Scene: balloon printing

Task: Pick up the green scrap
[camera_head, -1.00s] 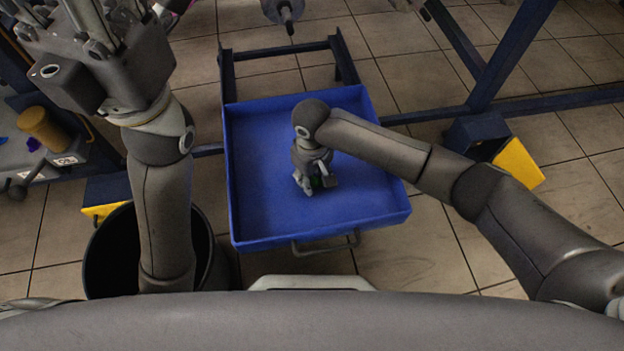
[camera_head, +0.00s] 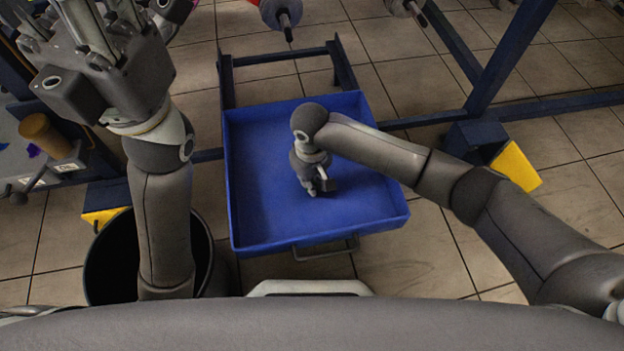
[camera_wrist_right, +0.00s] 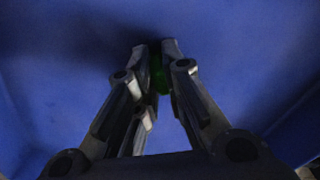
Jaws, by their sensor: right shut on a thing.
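The green scrap (camera_wrist_right: 158,76) shows in the right wrist view as a small dark green piece between the fingers of my right gripper. My right gripper (camera_wrist_right: 157,62) is shut on it, with the blue tray behind. In the head view my right gripper (camera_head: 318,188) points down over the blue tray (camera_head: 255,180), and the scrap is hidden there. I cannot tell whether the scrap still touches the tray floor. My left gripper (camera_head: 80,30) is raised at the top left, its fingers only partly in view.
A black bin (camera_head: 105,262) stands at the lower left, partly behind my left arm. A blue frame with yellow feet (camera_head: 517,165) stands around the tray. Rollers (camera_head: 281,14) hang at the top. The tray floor around my gripper looks clear.

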